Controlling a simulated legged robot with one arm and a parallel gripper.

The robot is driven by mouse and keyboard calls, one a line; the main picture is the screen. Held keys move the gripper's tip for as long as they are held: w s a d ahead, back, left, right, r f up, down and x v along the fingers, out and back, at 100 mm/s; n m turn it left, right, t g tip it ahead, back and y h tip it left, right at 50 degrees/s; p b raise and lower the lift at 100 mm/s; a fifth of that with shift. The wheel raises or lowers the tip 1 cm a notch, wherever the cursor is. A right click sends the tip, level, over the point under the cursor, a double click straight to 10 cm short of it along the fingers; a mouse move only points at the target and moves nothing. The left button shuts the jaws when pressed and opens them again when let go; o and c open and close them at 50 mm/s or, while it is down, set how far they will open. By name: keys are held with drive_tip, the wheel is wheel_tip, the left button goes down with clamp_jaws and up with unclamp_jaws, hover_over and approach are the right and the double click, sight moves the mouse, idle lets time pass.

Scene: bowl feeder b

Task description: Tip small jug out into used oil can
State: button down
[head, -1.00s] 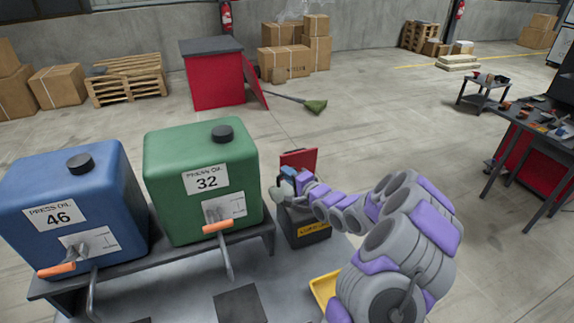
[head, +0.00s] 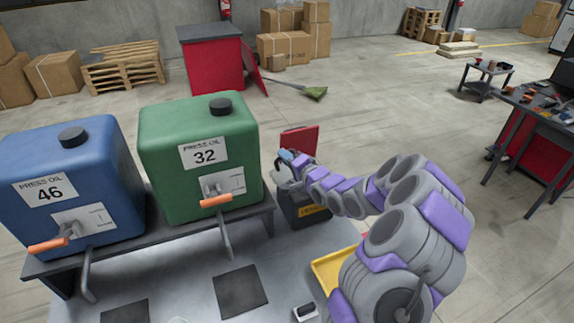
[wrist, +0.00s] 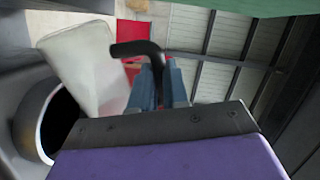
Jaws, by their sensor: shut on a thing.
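My gripper (wrist: 163,85) is shut on the black handle (wrist: 140,50) of the small jug (wrist: 82,68). The jug is pale and whitish, and it is tilted in the wrist view. Its lower end is close to a round dark opening (wrist: 60,122) with a pale rim; I cannot tell whether they touch. In the head view my gripper (head: 289,163) and the jug (head: 282,174) are over the dark used oil can (head: 294,212), which has a yellow label and a raised red lid (head: 299,140). The jug's contents and any flow are hidden.
A green press oil 32 tank (head: 160,180) and a blue press oil 46 tank (head: 20,215) with orange-handled taps stand on a dark bench to the left. A yellow tray (head: 325,268) is below my arm. Open floor lies behind the can.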

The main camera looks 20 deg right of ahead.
drive_tip(key=shift+s+d+f+n+b, duration=0.15)
drive_tip(key=shift+f+n+b, duration=0.35)
drive_tip(key=shift+b, duration=1.65)
drive_tip(key=shift+s+a+b, duration=0.1)
drive_tip(key=shift+a+b, duration=0.5)
drive_tip(key=shift+b, duration=0.6)
drive_tip(key=shift+d+p, duration=0.3)
drive_tip(key=shift+d, duration=0.05)
drive_tip(key=p, duration=0.4)
drive_tip(key=shift+w+r, duration=0.2)
drive_tip(key=p, duration=0.3)
drive_tip(key=shift+w+a+p, duration=0.1)
drive_tip(key=shift+p, duration=0.2)
drive_tip(key=p, duration=0.3)
drive_tip(key=shift+f+n+p, duration=0.1)
drive_tip(key=shift+n+p, duration=0.2)
drive_tip(key=shift+p, duration=0.1)
drive_tip(key=shift+s+f+p, duration=0.2)
drive_tip(key=shift+f+p, duration=0.05)
drive_tip(key=shift+p, duration=0.3)
